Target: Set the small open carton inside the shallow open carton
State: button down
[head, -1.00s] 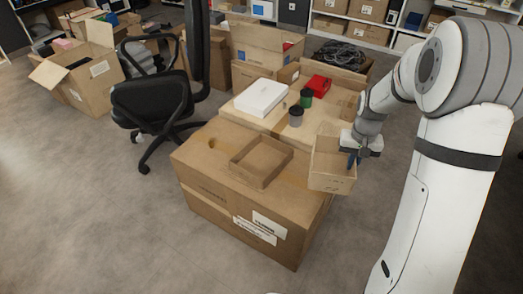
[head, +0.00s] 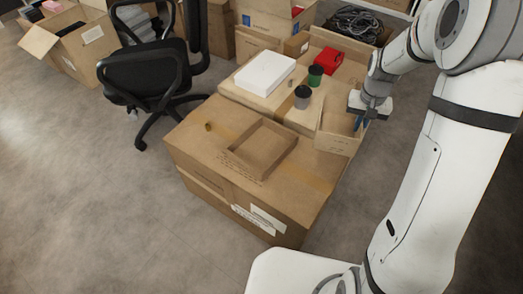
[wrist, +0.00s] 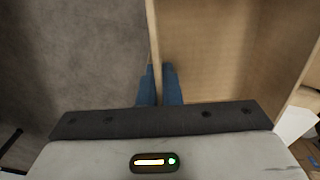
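The small open carton (head: 333,142), tan and open at the top, shows in the head view over the right edge of the big closed box. My gripper (head: 360,122) is at its far right wall. In the wrist view, the blue fingers (wrist: 159,88) are on either side of the thin carton wall (wrist: 154,45), close against it, with the carton's inside (wrist: 215,50) to the right. The shallow open carton (head: 234,164) lies empty on the big closed box, left of the small carton. Whether the small carton touches anything below is unclear.
The big closed box (head: 205,184) bears the shallow carton. Behind it, other cartons hold a white box (head: 265,72), a dark cup (head: 302,98), a green cup (head: 315,76) and a red item (head: 329,61). An office chair (head: 145,75) stands left. The floor at the front left is clear.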

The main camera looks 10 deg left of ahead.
jog(key=a+f, duration=0.1)
jog(key=a, duration=0.3)
jog(key=a+f+m+b, duration=0.1)
jog(key=a, duration=0.3)
jog(key=a+f+m, duration=0.1)
jog(key=a, duration=0.3)
jog(key=shift+w+a+f+b, duration=0.1)
jog(key=shift+w+f+b, duration=0.15)
jog(key=shift+f+b, duration=0.15)
jog(key=s+a+f+m+b, duration=0.1)
jog(key=s+a+f+m, duration=0.15)
jog(key=a, duration=0.85)
jog(key=b, duration=0.4)
send_near(276, 149)
jog(key=shift+s+d+f, duration=0.2)
jog(key=shift+s+f, duration=0.7)
jog(key=shift+s, duration=0.15)
jog(key=shift+s+d+f, duration=0.15)
jog(key=shift+s+f, duration=0.7)
jog(key=shift+s, duration=0.2)
jog(key=shift+f, duration=0.35)
jog(key=c, duration=1.9)
grip_release()
